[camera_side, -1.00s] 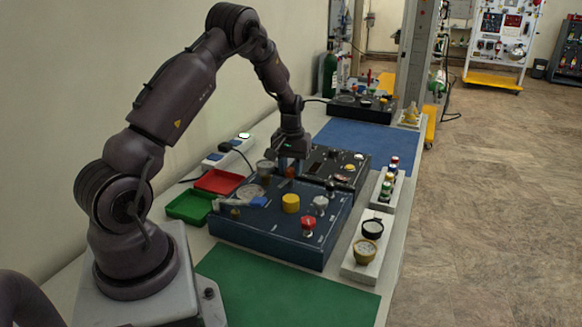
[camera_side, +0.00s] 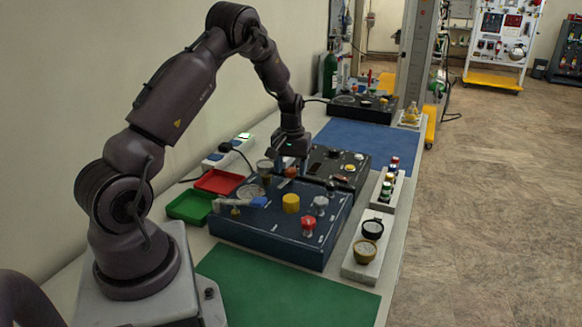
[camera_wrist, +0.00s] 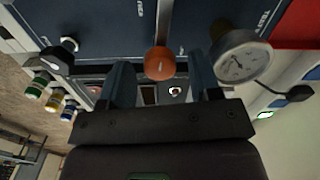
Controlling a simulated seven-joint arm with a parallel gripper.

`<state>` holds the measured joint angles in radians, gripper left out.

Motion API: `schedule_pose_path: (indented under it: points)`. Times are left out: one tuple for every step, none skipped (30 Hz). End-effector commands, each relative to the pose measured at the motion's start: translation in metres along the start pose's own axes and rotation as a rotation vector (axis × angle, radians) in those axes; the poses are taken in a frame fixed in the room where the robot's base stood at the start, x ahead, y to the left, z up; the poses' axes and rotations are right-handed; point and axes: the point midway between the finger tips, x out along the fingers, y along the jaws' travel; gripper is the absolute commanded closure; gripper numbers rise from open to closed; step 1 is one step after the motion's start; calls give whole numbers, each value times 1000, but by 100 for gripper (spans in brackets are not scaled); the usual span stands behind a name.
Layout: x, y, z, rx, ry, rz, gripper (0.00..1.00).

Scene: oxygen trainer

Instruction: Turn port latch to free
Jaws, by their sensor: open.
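The latch I take for the port latch is a pale bar (camera_wrist: 164,22) ending in a round orange knob (camera_wrist: 160,63), in the wrist view. In the side view its orange knob (camera_side: 291,172) shows at the far edge of the dark blue panel box (camera_side: 262,229). My gripper (camera_wrist: 160,66) is open, with one finger on each side of the knob and visible gaps between. In the side view my gripper (camera_side: 288,160) is above the knob. Its fingers are hard to make out there. The label beside the bar is too small to read surely.
A round gauge (camera_wrist: 238,58) stands close to my right finger in the wrist view. A black knob (camera_wrist: 58,58) is to the left. A second dark panel (camera_side: 335,166) lies just beyond the box. Red (camera_side: 218,181) and green (camera_side: 188,207) trays sit left.

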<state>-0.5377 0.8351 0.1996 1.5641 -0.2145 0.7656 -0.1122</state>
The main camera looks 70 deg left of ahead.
Motion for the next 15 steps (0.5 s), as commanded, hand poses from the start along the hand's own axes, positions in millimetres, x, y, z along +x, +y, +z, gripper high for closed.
schedule_pose_path:
  points:
    - [-5,0,-1,1,3,1,43]
    - [-8,0,-1,1,4,1,43]
    - [-14,0,-1,1,5,1,43]
    - [-20,0,-1,1,5,1,43]
    - [-25,0,-1,1,6,1,43]
    - [-34,0,-1,1,6,1,43]
    - [-41,0,-1,1,7,1,43]
    - [-48,0,-1,1,6,1,43]
    - [-57,0,-1,0,7,2,43]
    - [-64,0,-1,0,6,2,43]
    - [-71,1,-1,0,7,2,43]
    - [-80,0,-1,0,6,2,43]
    - [-86,0,-1,0,6,2,43]
    - [-92,0,-1,0,5,1,43]
    - [-99,0,-1,0,4,1,43]
